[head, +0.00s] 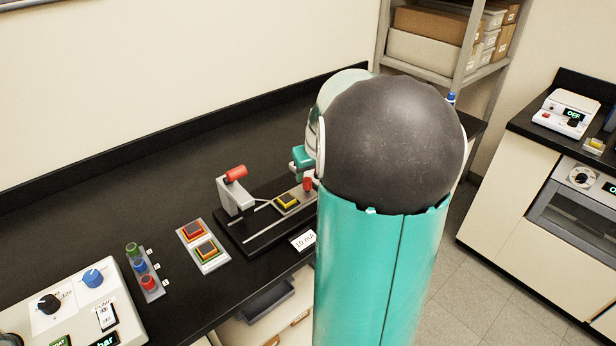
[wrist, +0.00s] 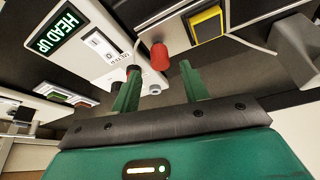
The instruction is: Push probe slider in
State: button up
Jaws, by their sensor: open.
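The profiler's dark base (head: 262,229) lies on the black bench, with light rails along it. A small red knob (head: 308,184) stands on it near its right end. I take this knob for the slider's handle, but cannot be sure. In the wrist view the red knob (wrist: 159,57) appears just beyond the fingertips, between their lines. My gripper (wrist: 160,71) is open, with two green fingers apart and nothing held. In the head view only part of my gripper (head: 302,158) shows, behind my arm. Contact with the knob cannot be told.
A yellow square pad (head: 288,201) and a grey post with a red handle (head: 236,173) are on the base, left of the knob. A white unit reading HEAD UP (wrist: 58,32) stands close to the fingers. Button panels (head: 203,246) stand left. My arm hides the bench's right part.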

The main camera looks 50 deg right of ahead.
aim_at(307, 180)
jog(key=shift+x, duration=1.55)
grip_shut()
jog(key=a, duration=0.4)
jog(key=w+a, duration=0.1)
jog(key=a, duration=0.7)
jog(key=shift+w+a, duration=0.2)
jog(key=shift+w, duration=0.1)
jog(key=shift+c, duration=0.4)
grip_release()
jog(key=shift+a+r, duration=0.1)
jog(key=shift+a, duration=0.1)
jog(key=shift+o, duration=0.4)
jog(key=shift+d, duration=0.2)
jog(key=v, duration=1.3)
jog(key=shift+s+r, duration=0.2)
jog(key=shift+r, duration=0.15)
